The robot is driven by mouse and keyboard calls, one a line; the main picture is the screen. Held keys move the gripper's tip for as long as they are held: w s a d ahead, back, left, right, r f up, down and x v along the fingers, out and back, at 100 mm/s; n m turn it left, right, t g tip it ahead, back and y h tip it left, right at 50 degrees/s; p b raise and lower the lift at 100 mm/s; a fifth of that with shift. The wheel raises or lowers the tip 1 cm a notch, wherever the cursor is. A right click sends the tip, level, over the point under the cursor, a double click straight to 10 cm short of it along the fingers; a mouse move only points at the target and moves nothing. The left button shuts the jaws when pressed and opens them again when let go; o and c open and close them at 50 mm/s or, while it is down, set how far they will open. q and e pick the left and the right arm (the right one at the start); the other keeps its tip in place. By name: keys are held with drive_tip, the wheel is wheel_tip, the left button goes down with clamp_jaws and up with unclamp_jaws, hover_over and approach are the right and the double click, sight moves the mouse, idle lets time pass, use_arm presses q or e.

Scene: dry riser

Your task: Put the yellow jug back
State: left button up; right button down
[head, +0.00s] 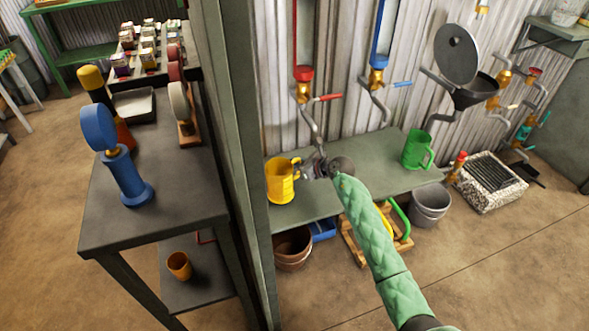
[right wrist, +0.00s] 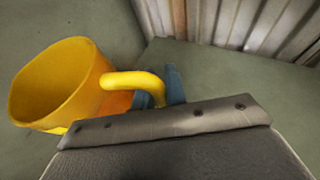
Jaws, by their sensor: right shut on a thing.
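The yellow jug (head: 280,182) is upright at the left end of the green shelf (head: 372,178), beside the tall green post. My right gripper (head: 309,169) reaches it from the right, at its handle side. In the right wrist view the yellow jug (right wrist: 65,85) is at the left, and its handle meets the blue-grey fingers of my right gripper (right wrist: 172,88). The gripper is shut on the handle; the fingertips are partly hidden. I cannot tell whether the jug's base touches the shelf. My left gripper is not in view.
A green jug (head: 418,149) stands on the shelf's right part. Taps with red (head: 327,97) and blue levers hang above. The green post (head: 237,150) stands close left of the jug. Below are a brown bucket (head: 292,250) and a grey bucket (head: 430,205).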

drive_tip(key=shift+a+f, duration=0.2)
drive_tip(key=shift+f, duration=1.3)
drive_tip(key=c, duration=1.4)
unclamp_jaws()
drive_tip(key=shift+c, duration=0.2)
drive_tip(key=shift+r, duration=0.1)
